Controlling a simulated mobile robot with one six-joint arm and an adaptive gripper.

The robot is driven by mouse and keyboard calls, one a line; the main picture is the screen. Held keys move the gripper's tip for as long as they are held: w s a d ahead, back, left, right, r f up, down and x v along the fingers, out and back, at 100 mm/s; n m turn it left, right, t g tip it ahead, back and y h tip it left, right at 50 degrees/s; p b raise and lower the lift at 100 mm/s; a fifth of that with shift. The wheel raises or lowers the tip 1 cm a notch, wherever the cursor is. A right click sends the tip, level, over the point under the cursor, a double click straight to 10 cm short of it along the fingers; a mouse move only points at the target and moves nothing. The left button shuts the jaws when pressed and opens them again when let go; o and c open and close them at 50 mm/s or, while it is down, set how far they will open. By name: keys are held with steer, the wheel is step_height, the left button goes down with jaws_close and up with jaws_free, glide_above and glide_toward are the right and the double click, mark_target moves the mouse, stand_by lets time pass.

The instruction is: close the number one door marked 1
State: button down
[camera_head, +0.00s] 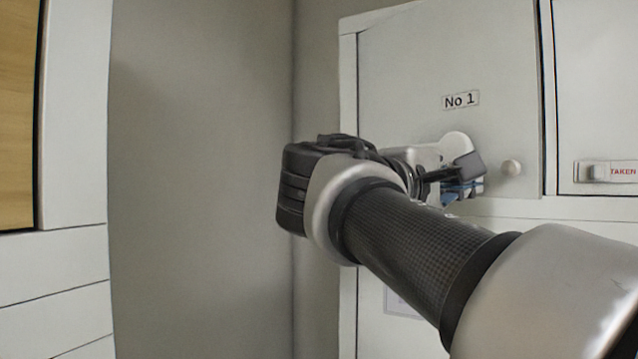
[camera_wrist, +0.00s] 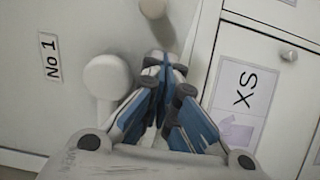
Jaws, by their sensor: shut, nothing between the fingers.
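The number one door (camera_head: 420,70) is a pale grey panel at the upper right of the head view. It bears a "No 1" label (camera_head: 460,100) and a round knob (camera_head: 511,168) near its lower right corner. The door looks flush or nearly flush with its frame; I cannot tell if a small gap stays. In the wrist view the label (camera_wrist: 50,55) is at the left and the knob (camera_wrist: 153,8) at the top. My gripper (camera_head: 478,185) is shut and empty, left of the knob and close to the door's lower part. Its fingertips (camera_wrist: 167,62) point toward the knob; contact is unclear.
A neighbouring door (camera_head: 598,80) with a "TAKEN" slider (camera_head: 610,171) is at the right. A compartment front marked "XS" (camera_wrist: 243,90) is at the right of the wrist view. White cabinetry (camera_head: 75,110) stands at the left, with bare grey wall (camera_head: 200,180) between.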

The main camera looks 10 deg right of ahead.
steer(key=w+d+n+t+y, duration=0.2)
steer(key=w+d+t, duration=0.1)
steer(key=w+d, duration=0.3)
steer(key=d, duration=0.2)
steer(key=shift+d+n+t+y+b, duration=0.3)
steer(key=shift+d+n+b, duration=0.1)
steer(key=shift+w, duration=0.15)
